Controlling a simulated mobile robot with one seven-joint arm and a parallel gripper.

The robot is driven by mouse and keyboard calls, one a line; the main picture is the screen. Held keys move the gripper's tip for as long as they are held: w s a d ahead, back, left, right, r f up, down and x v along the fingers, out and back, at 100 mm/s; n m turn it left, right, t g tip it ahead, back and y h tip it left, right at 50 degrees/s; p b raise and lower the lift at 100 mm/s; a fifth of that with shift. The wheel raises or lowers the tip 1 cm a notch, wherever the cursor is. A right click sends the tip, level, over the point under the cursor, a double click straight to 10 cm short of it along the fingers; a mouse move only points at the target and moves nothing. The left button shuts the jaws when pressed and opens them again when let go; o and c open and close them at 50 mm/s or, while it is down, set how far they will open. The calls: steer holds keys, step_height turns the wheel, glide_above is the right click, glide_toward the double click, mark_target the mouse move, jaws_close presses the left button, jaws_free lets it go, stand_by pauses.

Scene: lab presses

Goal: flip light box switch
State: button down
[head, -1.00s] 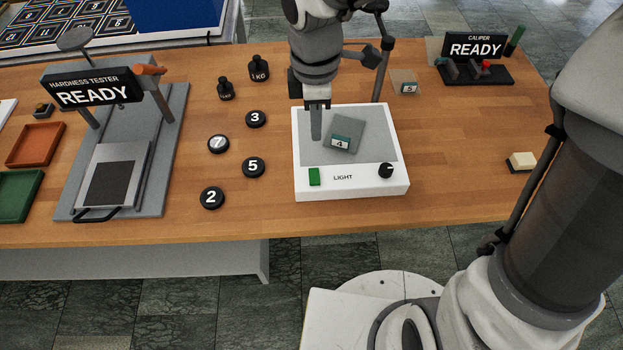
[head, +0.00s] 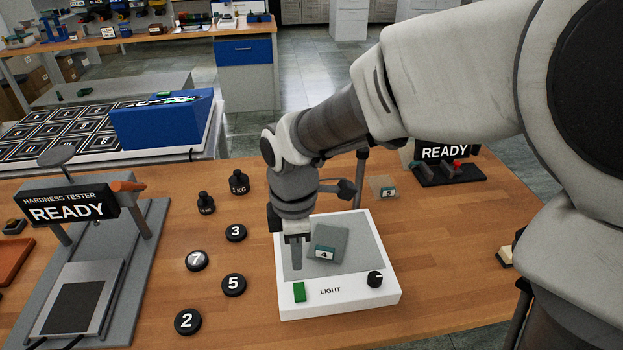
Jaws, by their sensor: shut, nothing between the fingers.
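The light box (head: 340,304) is a white case with a grey top panel, standing on the wooden table. Its green switch (head: 299,292) is at the front left of the case, left of the word LIGHT. A black knob (head: 375,279) is at the front right. A grey sample plate labelled 4 (head: 328,244) lies on the panel. My gripper (head: 297,268) is shut and empty, pointing down over the left part of the panel. Its fingertips are just behind the green switch in the picture; I cannot tell whether they touch the box.
Several black numbered discs, such as disc 5 (head: 233,285), lie left of the box. Two black weights (head: 239,182) stand behind them. The hardness tester (head: 70,204) is at the left. The caliper station (head: 447,170) is at the back right, partly hidden by my arm.

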mark_target(300, 299)
step_height(300, 299, down, 10)
steer(key=shift+f+b, duration=0.25)
steer(key=shift+b, duration=0.45)
steer(key=shift+f+b, duration=0.4)
steer(key=shift+b, duration=0.3)
steer(key=shift+s+d+f+t+b, duration=0.1)
steer(key=shift+s+f+t+b, duration=0.15)
steer(key=shift+t+b, duration=0.4)
steer(key=shift+s+r, duration=0.1)
steer(key=shift+r, duration=0.15)
steer(key=shift+f, duration=0.1)
steer(key=shift+p, duration=0.3)
